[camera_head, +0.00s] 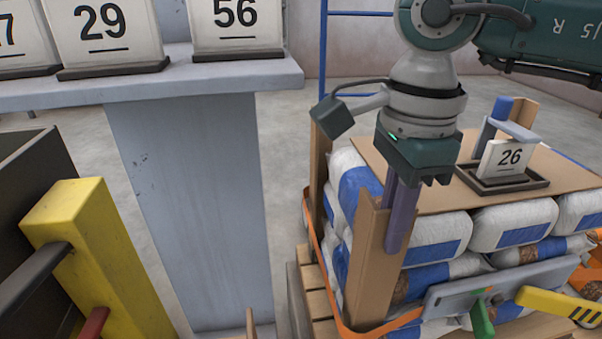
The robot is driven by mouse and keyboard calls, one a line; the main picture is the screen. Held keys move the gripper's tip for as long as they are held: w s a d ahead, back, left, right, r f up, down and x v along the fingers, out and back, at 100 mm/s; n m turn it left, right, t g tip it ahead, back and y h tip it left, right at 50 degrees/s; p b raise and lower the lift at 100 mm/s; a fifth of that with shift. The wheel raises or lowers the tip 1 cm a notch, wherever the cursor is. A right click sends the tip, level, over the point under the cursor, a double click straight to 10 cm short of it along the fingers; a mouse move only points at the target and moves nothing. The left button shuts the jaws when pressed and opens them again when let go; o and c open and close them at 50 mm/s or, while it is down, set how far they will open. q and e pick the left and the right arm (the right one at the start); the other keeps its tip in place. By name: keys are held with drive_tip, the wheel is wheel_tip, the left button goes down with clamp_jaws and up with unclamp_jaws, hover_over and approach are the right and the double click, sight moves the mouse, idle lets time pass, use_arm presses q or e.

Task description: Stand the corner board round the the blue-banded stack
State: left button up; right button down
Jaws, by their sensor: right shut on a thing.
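The blue-banded stack (432,249) is several layers of white bags with blue patches on a wooden pallet. A brown corner board (368,268) stands nearly upright at the stack's near left corner. My right gripper (398,222) reaches down from above and is shut on the upper part of this board. The board's foot is near the orange strap and pallet edge; its exact seating is hard to tell. Other brown boards stand at the far left corner (320,165) and the back right (522,111). My left gripper is not in view.
A brown sheet (405,168) covers the stack, with a number 26 card (507,158) in a dark tray. An orange strap (325,264) runs round the stack low down. A grey bar (500,285) lies across its front. A grey table (190,82) and yellow post (95,255) stand left.

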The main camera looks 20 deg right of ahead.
drive_tip(key=c, duration=0.9)
unclamp_jaws()
wheel_tip(320, 180, up, 10)
drive_tip(key=shift+p, duration=1.2)
